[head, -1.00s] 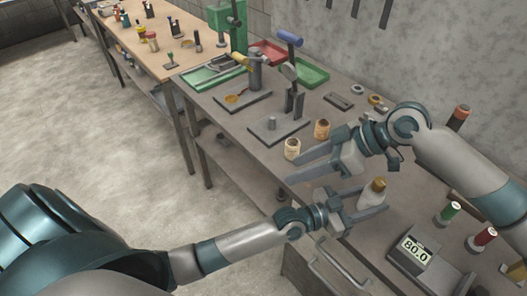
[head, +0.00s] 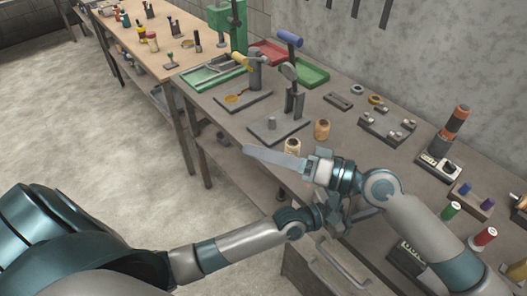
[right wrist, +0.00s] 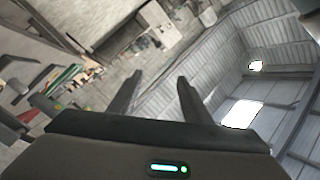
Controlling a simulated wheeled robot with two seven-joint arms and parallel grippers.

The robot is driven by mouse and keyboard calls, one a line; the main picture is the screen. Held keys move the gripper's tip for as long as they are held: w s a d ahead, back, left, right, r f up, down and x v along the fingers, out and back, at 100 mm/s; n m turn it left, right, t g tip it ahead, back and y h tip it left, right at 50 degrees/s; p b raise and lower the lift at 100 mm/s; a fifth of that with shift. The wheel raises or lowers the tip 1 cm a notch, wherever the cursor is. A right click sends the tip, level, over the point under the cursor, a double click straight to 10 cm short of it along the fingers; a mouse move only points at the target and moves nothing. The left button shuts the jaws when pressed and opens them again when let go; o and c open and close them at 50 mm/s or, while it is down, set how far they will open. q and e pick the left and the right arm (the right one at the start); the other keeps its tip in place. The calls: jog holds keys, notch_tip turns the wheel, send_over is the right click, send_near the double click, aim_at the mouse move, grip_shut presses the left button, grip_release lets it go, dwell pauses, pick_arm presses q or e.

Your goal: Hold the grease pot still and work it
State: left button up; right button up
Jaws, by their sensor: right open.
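I cannot tell for sure which thing is the grease pot. A cream jar with a brown top (head: 292,147) and a brown jar (head: 321,129) stand upright on the grey bench. A pale bottle with a gold cap, seen earlier between my left fingers, is hidden behind my right arm. My left gripper (head: 357,212) is low at the bench front, mostly covered by the right arm, so its jaws are unclear. My right gripper (head: 252,153) is open, pointing left just in front of the cream jar. The right wrist view shows its two fingers (right wrist: 160,78) apart with nothing between.
The grey bench (head: 225,115) bears a post stand (head: 270,128), a lever fixture (head: 292,90), and a block with small metal parts (head: 388,126). Green (head: 448,210) and red (head: 484,237) capped items and a partly covered display box (head: 408,258) are at right.

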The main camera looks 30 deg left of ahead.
jog(key=shift+d, duration=0.1)
dwell(0.6)
jog(key=w+d+f+n+t+h, duration=0.1)
jog(key=w+d+f+n+t, duration=0.2)
jog(key=d+n, duration=0.7)
jog(key=w+d+f+n+t+h, duration=0.2)
jog(key=w+d+f+n+t, duration=0.2)
jog(key=n, duration=0.9)
jog(key=w+d+f+n+t+h, duration=0.1)
jog(key=w+d+f+n+t, duration=0.2)
jog(key=d+n+t, duration=0.5)
jog(key=d+f+n, duration=0.1)
jog(key=d+n, duration=0.3)
jog(key=d, duration=0.3)
jog(key=shift+w+d+f+t+h, duration=0.2)
jog(key=shift+d+f+t+h, duration=0.1)
jog(key=shift+d+f, duration=0.05)
jog(key=x, duration=1.2)
